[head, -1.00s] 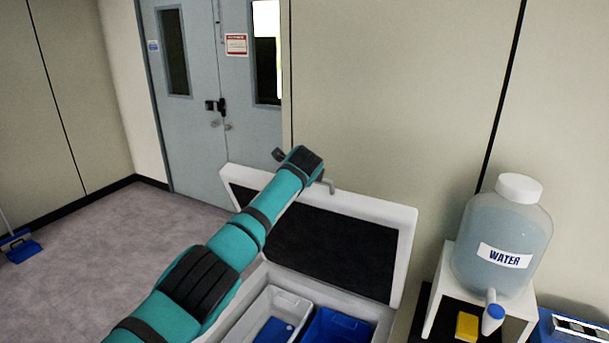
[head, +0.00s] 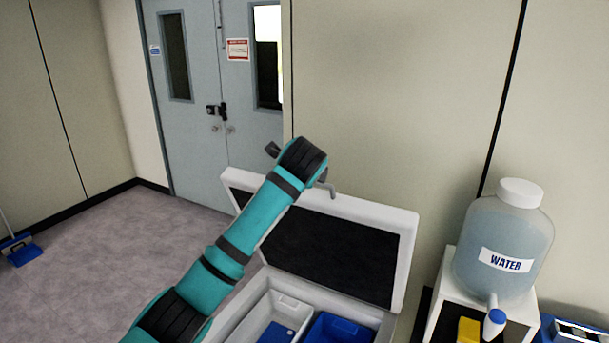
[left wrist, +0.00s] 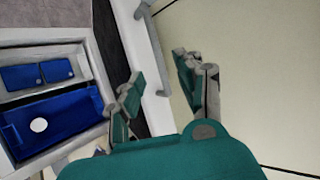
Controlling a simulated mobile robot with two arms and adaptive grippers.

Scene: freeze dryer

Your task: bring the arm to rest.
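My left arm reaches up from the bottom left in the head view, and its wrist hides most of the gripper there. In the left wrist view my left gripper (left wrist: 160,80) is open, its fingers apart and holding nothing. A grey bar handle (left wrist: 150,40) shows between and beyond the fingers, with no visible grip on it; part of it also shows in the head view (head: 328,187). The white chest lid (head: 385,212) with a dark inner panel stands raised behind my arm. My right arm and gripper are in neither view.
The open chest holds a blue bin (head: 345,318) and a white bin (head: 268,302). A water jug (head: 507,235) stands on a white stand (head: 450,265) at right. Grey double doors (head: 205,140) are behind. The floor at left is mostly clear, with a blue dustpan (head: 20,250).

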